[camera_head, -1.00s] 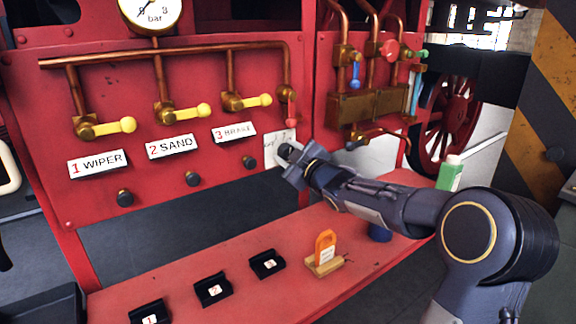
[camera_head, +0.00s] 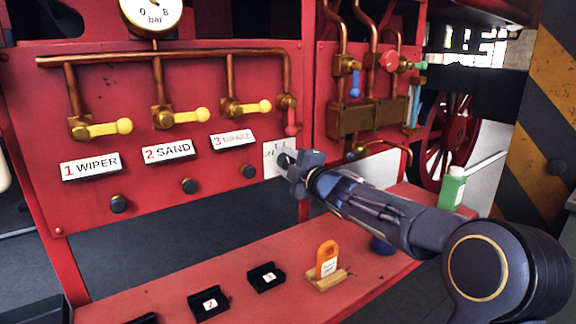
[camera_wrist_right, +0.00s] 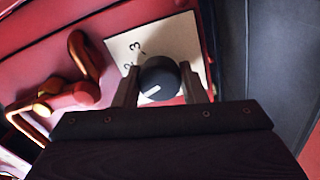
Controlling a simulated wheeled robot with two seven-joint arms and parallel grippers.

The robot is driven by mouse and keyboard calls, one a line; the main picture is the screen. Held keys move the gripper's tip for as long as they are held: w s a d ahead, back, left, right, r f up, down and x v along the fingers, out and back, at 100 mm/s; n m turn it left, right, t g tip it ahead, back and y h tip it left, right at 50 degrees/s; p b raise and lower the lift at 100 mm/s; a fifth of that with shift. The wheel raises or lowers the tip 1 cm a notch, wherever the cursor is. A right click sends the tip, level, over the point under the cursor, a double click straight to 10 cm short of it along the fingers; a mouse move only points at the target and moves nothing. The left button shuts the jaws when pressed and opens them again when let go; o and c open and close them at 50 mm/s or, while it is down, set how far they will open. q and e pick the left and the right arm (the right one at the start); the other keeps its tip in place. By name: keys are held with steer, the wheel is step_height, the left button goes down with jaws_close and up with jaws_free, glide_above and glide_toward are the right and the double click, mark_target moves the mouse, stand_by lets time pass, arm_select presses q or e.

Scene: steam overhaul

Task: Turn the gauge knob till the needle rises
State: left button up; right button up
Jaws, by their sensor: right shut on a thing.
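The gauge knob (camera_wrist_right: 159,78) is black with a white pointer mark, on a white numbered plate (camera_wrist_right: 150,42) in the right wrist view. My right gripper (camera_wrist_right: 160,88) is shut on the knob, with a finger on each side of it. In the head view my right gripper (camera_head: 290,164) covers the knob, and only part of the plate (camera_head: 272,158) shows. The gauge (camera_head: 152,12), a white dial marked bar, is cut by the top edge; its needle cannot be made out. My left gripper is not in view.
Several yellow-handled valves, one of them the brake valve (camera_head: 250,107), sit above labels on the red panel. A red-handled valve (camera_head: 291,118) is just above my right gripper. Below, the red shelf (camera_head: 240,300) holds black holders, an orange tag (camera_head: 327,260) and a green bottle (camera_head: 453,188).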

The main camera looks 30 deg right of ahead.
stand_by(0.4)
steer(key=o, duration=1)
steer(key=shift+s, duration=0.15)
steer(key=s, duration=0.7)
steer(key=shift+s+d+f, duration=0.15)
steer(key=shift+s+d, duration=0.1)
steer(key=shift+s, duration=0.05)
